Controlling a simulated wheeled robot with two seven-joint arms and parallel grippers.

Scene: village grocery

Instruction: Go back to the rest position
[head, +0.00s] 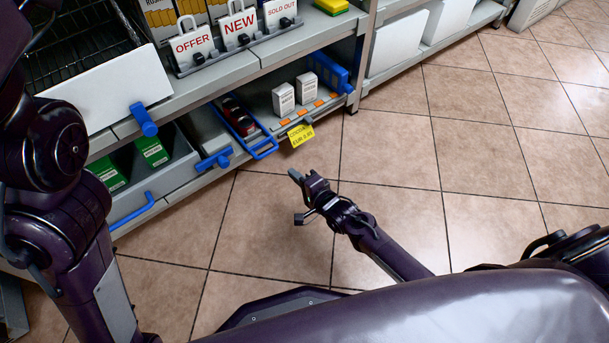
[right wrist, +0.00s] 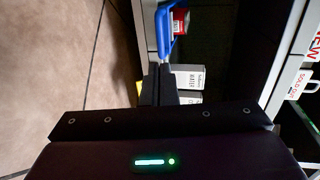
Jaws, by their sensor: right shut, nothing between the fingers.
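My right gripper (head: 297,177) is held over the tiled floor in front of the shelf. It is empty, and in the right wrist view its fingers (right wrist: 159,85) are together. Its tip is a little below and apart from the yellow price tag (head: 301,135) on the lower shelf's edge. My left arm stands along the left side of the head view, and its gripper does not show.
The lower shelf (head: 262,100) holds two white boxes (head: 284,99), a blue-handled tray (head: 265,148) with dark red items, and a grey bin with green boxes (head: 151,151). Above stand OFFER, NEW (head: 238,26) and SOLD OUT signs. The floor (head: 490,150) to the right is clear.

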